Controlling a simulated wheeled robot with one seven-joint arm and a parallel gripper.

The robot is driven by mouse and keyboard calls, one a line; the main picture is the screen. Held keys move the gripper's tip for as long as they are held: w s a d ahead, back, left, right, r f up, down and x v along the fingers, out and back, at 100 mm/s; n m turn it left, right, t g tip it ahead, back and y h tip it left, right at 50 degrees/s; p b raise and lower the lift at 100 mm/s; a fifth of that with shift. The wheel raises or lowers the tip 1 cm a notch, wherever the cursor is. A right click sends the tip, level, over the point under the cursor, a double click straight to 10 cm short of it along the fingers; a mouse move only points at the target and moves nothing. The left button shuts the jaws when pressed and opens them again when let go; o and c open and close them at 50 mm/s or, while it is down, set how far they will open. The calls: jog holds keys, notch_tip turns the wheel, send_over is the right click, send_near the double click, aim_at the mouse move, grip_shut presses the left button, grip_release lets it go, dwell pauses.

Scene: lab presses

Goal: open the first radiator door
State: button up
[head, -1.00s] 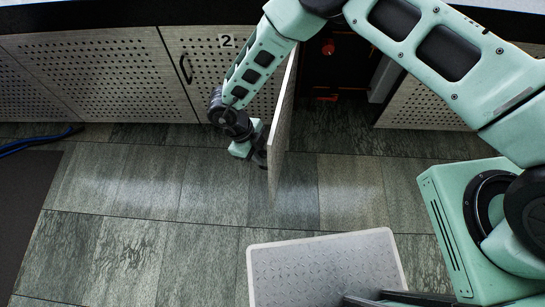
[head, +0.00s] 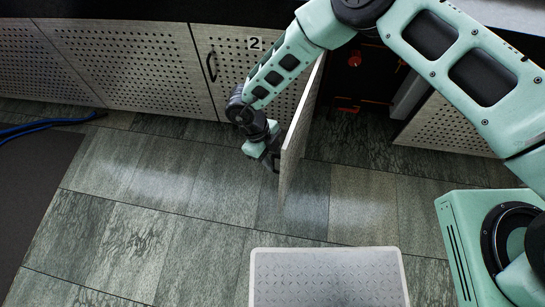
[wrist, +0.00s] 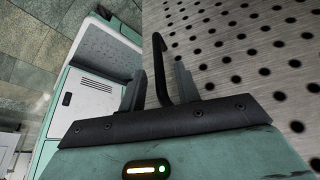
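A perforated grey radiator door (head: 303,125) stands swung out from the cabinet row, leaving a dark opening (head: 365,75) to its right. No number shows on it. My gripper (head: 270,160) is at the left face of this door, low down, partly hidden by the door edge in the head view. In the wrist view the door (wrist: 245,50) fills the right side, with its black bar handle (wrist: 161,75). The handle lies between the two fingers of my gripper (wrist: 160,90). Small gaps show between the fingers and the handle, so the gripper looks open around it.
A closed door marked 2 (head: 228,75) with a black handle stands left of the opening, and more closed panels lie further left. A perforated panel (head: 450,125) is to the right. A dark mat (head: 35,190) and blue cable (head: 45,125) lie at left.

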jog(key=p+v, duration=0.1)
jog(key=v, duration=1.6)
jog(key=shift+d, duration=0.15)
